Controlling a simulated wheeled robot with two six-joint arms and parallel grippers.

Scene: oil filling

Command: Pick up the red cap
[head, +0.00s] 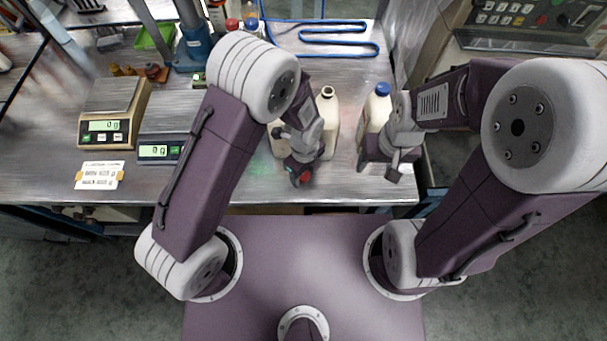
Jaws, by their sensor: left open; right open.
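I cannot tell whether the fingers touch the cap. My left gripper is open. A cream jug (328,112) with a dark uncapped mouth stands just behind my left gripper, partly hidden. My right gripper (381,168) is open beside the front of a second cream jug (378,108) with a blue cap (383,89).
Two scales (112,106) (160,149) and a paper label (99,175) lie on the left of the table (245,188). A blue hose (335,42) lies at the back. Small bottles, one red-topped (232,24), stand at the back. A control panel (530,22) is at right.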

